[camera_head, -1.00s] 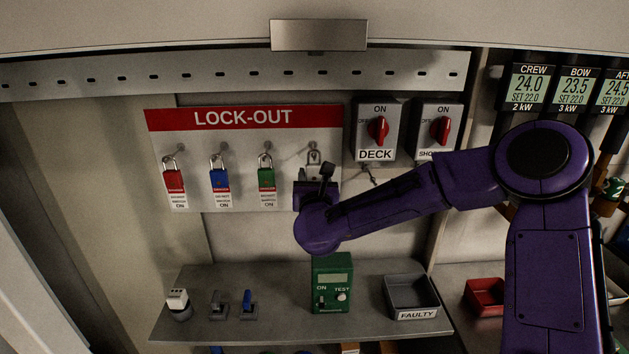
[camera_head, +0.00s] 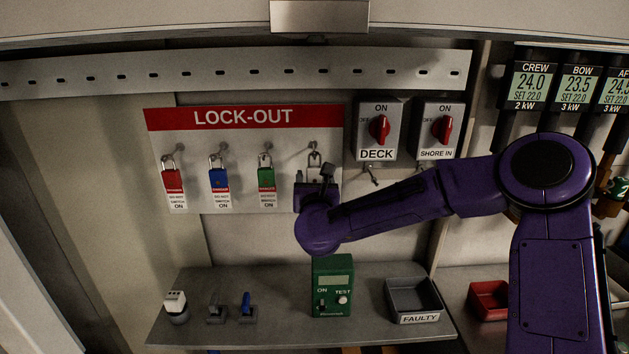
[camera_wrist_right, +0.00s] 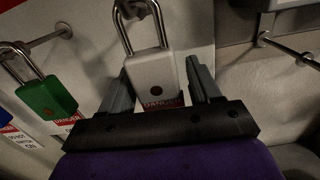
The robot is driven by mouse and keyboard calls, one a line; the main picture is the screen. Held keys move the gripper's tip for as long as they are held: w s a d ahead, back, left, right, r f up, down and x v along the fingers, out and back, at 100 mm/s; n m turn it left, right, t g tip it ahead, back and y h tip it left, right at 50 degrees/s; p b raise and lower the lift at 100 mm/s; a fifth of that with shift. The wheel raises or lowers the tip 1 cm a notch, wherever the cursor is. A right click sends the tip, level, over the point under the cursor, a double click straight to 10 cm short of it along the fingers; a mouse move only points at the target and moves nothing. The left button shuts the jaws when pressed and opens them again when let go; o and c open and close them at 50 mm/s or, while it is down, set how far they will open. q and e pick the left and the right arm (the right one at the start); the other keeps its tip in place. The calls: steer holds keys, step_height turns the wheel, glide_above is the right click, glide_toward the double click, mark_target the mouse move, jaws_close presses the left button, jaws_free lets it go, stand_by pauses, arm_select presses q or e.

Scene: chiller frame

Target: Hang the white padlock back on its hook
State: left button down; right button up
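The white padlock (camera_wrist_right: 155,72) hangs upright by its shackle at the rightmost peg of the LOCK-OUT board, and a red-and-white tag shows behind its body. In the head view only its upper part (camera_head: 314,158) shows above my right gripper (camera_head: 316,180). In the right wrist view the fingers of my right gripper (camera_wrist_right: 160,85) stand on either side of the padlock body. A gap shows at the right finger; the left finger is very close to the body. The gripper looks open around the padlock. The peg (camera_wrist_right: 137,10) is partly cut off by the frame top. My left gripper is not in view.
Red (camera_head: 172,180), blue (camera_head: 218,179) and green (camera_head: 266,178) padlocks hang to the left. The DECK switch (camera_head: 378,130) and another peg (camera_head: 370,178) are close on the right. Below, a shelf holds a green tester (camera_head: 332,285) and a grey FAULTY bin (camera_head: 413,299).

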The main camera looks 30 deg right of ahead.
steer(key=shift+o, duration=0.6)
steer(key=b+v, duration=0.4)
steer(key=v, duration=0.6)
steer(key=shift+s+a, duration=0.2)
